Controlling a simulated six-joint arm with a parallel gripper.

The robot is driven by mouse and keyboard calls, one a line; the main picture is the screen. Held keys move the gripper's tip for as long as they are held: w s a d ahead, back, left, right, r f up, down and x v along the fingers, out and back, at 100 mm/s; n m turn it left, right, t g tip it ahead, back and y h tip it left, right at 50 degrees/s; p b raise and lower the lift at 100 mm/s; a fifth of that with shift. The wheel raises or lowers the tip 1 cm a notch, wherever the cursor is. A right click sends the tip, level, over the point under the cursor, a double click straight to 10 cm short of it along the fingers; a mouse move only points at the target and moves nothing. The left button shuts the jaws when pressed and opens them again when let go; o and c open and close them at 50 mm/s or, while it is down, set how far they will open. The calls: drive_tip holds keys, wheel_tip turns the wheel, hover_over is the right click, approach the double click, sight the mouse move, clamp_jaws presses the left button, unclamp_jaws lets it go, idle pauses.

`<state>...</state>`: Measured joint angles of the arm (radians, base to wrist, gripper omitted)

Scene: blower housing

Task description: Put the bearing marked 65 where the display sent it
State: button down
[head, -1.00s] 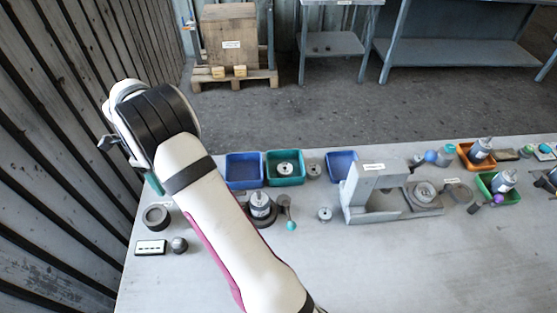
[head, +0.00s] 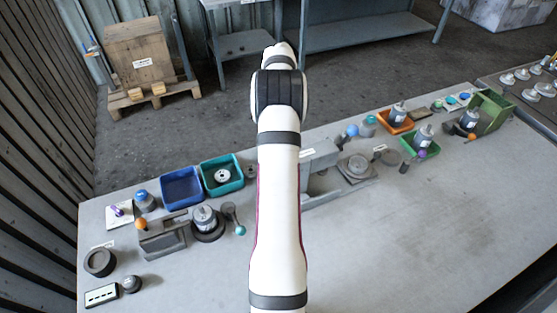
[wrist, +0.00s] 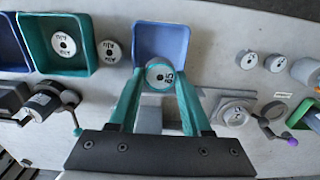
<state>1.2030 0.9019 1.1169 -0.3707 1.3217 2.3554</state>
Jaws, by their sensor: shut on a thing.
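The bearing marked 65 (wrist: 159,74) is a small pale disc with a centre hole, held between the teal fingers of my gripper (wrist: 160,83) in the wrist view. My gripper is shut on it. The bearing appears over the near part of a light-blue tray (wrist: 162,38); its height above the tray is unclear. The rest of the tray looks empty. In the head view my own arm hides the gripper, the bearing and this tray. A small panel (head: 101,295) lies at the table's near left; its marks are too small to read.
A teal tray (head: 222,175) holds a marked disc (head: 222,175), and a dark-blue tray (head: 181,188) beside it looks empty. Another marked disc (wrist: 108,52) lies between the teal and light-blue trays. A grey fixture (head: 320,160) stands partly behind my arm. The table's front right is clear.

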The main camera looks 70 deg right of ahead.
wheel_tip(320, 180, down, 9)
drive_tip(key=shift+f, duration=0.15)
drive_tip(key=shift+c, duration=1.8)
unclamp_jaws()
